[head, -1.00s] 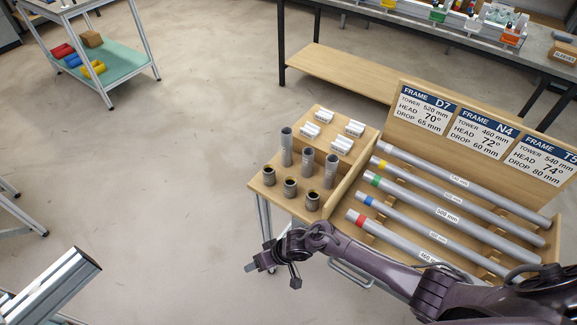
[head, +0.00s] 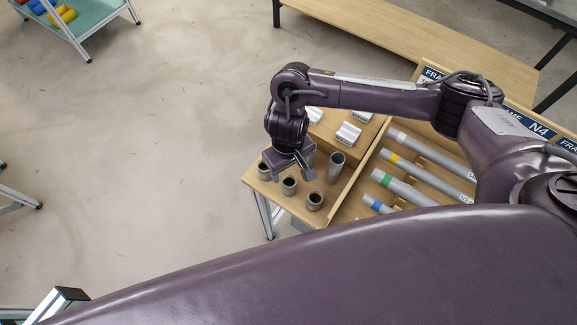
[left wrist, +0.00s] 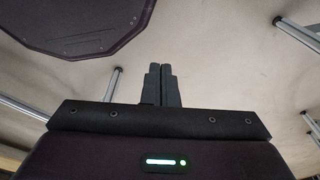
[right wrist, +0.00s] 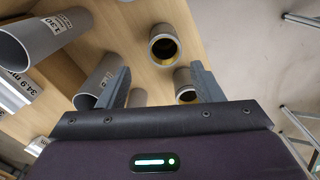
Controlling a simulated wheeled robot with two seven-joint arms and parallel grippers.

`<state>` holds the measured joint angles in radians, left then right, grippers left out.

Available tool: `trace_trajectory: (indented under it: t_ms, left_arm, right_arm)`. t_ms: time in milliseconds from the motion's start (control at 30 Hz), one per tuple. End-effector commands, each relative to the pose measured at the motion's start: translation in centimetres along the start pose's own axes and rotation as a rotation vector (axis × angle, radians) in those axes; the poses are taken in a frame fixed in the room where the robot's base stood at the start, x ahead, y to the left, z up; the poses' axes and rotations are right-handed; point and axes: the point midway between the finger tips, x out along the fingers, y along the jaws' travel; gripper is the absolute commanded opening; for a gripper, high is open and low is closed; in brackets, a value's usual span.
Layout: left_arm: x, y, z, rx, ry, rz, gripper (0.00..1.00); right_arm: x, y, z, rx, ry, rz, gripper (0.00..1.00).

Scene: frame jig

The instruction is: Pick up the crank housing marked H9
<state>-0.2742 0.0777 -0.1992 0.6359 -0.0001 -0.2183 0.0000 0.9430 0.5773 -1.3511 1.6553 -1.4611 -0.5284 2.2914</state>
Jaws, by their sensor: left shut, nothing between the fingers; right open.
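Three short dark cups stand along the front edge of the wooden shelf board: a left cup (head: 263,171), a middle cup (head: 289,186) and a right cup (head: 314,201). I cannot read an H9 mark on any part. Taller grey tubes (head: 335,167) stand behind them, some hidden by my right gripper (head: 294,172). That gripper is open, pointing down over the parts, with nothing held. In the right wrist view, a cup with a gold-coloured inside (right wrist: 163,46) shows beyond the fingers, and a grey tube (right wrist: 99,82) is by the left finger. My left gripper (left wrist: 160,86) is shut and empty.
White blocks (head: 348,134) lie behind the tubes. A wooden divider (head: 358,175) separates them from long colour-banded tubes (head: 406,188) in a rack at the right. Frame signs (head: 540,128) stand behind. Open floor (head: 150,150) lies to the left.

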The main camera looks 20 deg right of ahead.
Motion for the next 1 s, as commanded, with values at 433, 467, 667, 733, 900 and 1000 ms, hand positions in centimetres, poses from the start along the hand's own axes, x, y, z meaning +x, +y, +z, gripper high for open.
trace_trajectory:
  t_ms: [433, 467, 667, 733, 900, 1000]
  left_arm:
    - [2.4, 0.7, 6.5, 0.004, -0.090, 0.008, 0.00]
    - [2.4, 0.7, 6.5, 0.004, -0.089, 0.008, 0.00]
    - [2.6, 0.2, 3.1, 0.004, -0.039, 0.002, 0.00]
    - [2.6, 0.1, 2.0, 0.003, -0.022, 0.001, 0.00]
    - [2.7, 0.1, 1.9, 0.003, -0.022, 0.000, 0.00]
    - [2.6, 0.2, 2.8, 0.003, -0.033, 0.002, 0.00]
  right_arm:
    - [6.1, 0.0, 0.5, 0.001, -0.006, -0.002, 0.60]
    - [6.4, 0.0, 0.5, 0.000, -0.005, -0.001, 0.60]
    - [7.4, 0.0, 0.4, -0.001, -0.002, -0.001, 0.60]
    - [7.4, 0.0, 0.4, -0.001, -0.002, -0.001, 0.60]
    - [7.3, 0.0, 0.4, -0.001, -0.002, -0.001, 0.49]
    - [7.3, 0.0, 0.4, -0.001, -0.002, -0.001, 0.36]
